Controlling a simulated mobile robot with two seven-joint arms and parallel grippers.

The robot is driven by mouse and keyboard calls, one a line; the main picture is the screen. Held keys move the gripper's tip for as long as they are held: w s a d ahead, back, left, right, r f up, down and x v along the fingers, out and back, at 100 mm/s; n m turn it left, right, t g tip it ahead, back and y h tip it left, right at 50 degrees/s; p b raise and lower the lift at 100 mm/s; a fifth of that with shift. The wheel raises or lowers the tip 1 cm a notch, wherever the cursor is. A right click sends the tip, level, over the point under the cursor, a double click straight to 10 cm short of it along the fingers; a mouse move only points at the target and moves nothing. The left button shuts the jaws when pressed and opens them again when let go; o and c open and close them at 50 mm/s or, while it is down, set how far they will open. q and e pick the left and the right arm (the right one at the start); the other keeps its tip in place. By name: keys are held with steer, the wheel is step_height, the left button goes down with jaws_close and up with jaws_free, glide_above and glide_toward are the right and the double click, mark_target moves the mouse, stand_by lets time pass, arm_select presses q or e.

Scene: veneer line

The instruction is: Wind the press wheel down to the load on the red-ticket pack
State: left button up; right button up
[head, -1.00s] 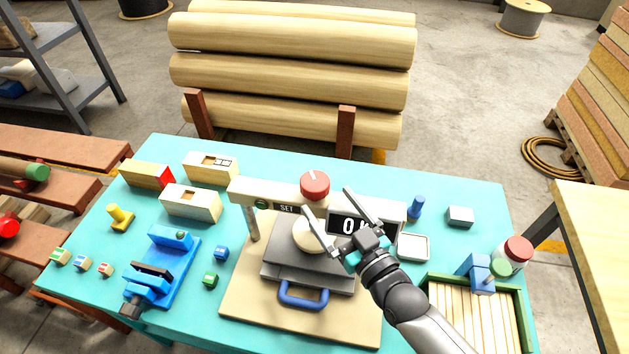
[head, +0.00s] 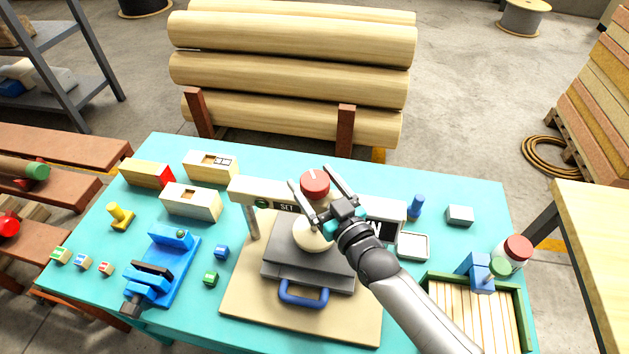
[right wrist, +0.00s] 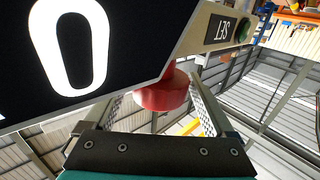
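The press has a red wheel (head: 315,184) with a white mark on top of its pale crossbeam (head: 245,190). My right gripper (head: 309,176) is open, with one finger on each side of the wheel. In the right wrist view the wheel (right wrist: 163,92) sits between the spread fingers, with gaps showing. The display reads 0 in the right wrist view (right wrist: 70,45); my gripper partly hides it in the head view. Below the beam are a pale round part (head: 312,236) and a dark plate (head: 290,262). I cannot tell which thing is the red-ticket pack. My left gripper is not in view.
Left of the press are a blue vise (head: 165,265), wooden blocks (head: 190,202), one red-ended block (head: 148,174), and small cubes with green, blue and red marks. A green-rimmed crate (head: 432,283), a red-lidded jar (head: 516,250) and a small tray (head: 413,246) stand right.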

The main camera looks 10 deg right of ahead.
steer(key=c, duration=1.1)
steer(key=shift+r+m+t+h+p, duration=0.15)
steer(key=shift+m+t+h+p, duration=0.15)
steer(key=shift+m+h+p, duration=0.6)
steer(key=shift+m+h, duration=0.3)
steer(key=shift+h, duration=0.6)
steer(key=shift+p, duration=0.3)
steer(key=o, duration=1.3)
steer(key=shift+o, duration=0.2)
steer(key=s+d+b, duration=0.1)
steer(key=s, duration=1.4)
steer(key=shift+d, duration=0.35)
steer(key=shift+s, duration=0.15)
